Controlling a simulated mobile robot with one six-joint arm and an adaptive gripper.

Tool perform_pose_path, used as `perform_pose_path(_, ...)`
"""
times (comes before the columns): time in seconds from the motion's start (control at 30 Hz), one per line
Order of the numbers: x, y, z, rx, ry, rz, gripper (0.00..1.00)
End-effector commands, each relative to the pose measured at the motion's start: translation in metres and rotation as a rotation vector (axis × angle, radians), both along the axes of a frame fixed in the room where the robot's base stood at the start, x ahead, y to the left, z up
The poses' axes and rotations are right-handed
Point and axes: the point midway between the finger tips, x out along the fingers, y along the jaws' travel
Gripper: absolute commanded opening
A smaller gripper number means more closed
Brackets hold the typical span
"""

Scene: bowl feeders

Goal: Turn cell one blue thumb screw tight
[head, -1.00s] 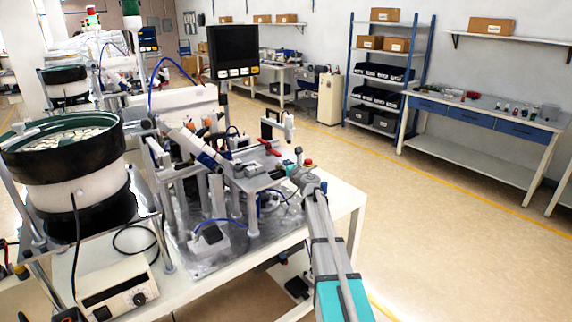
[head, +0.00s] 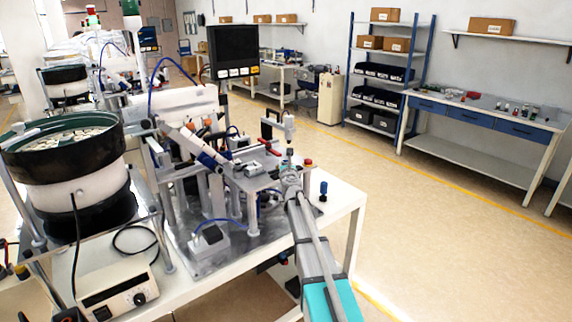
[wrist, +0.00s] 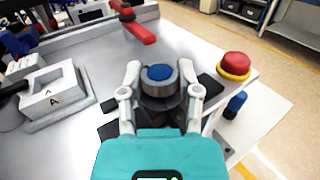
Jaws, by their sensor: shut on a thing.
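The blue-topped thumb screw (wrist: 159,72) stands upright at the plate's near edge in the wrist view, with a grey round body below the blue cap. My gripper (wrist: 160,88) has one finger on each side of this body and is shut on it. In the head view my gripper (head: 290,174) is at the right end of the raised fixture plate. The screw is too small there to make out clearly. Its thread and lower part are hidden.
A red clamp handle (wrist: 134,24) lies ahead. A white block marked A (wrist: 52,92) is left. The bowl feeder (head: 70,170) stands far left.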

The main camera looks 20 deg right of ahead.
Motion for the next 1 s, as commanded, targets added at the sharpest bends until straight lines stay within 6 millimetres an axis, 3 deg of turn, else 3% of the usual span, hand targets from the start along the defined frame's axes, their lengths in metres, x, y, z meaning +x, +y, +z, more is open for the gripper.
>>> perform_pose_path(0.3,0.0013,0.0002,0.0003,0.000,0.000,-0.004,0.00)
perform_pose_path(0.33,0.0013,0.0002,0.0003,0.000,0.000,-0.004,0.47)
perform_pose_path(0.5,0.0009,0.0002,0.0003,0.000,0.000,-0.004,0.79)
perform_pose_path(1.0,-0.0033,0.0008,0.0001,0.000,0.000,-0.004,0.79)
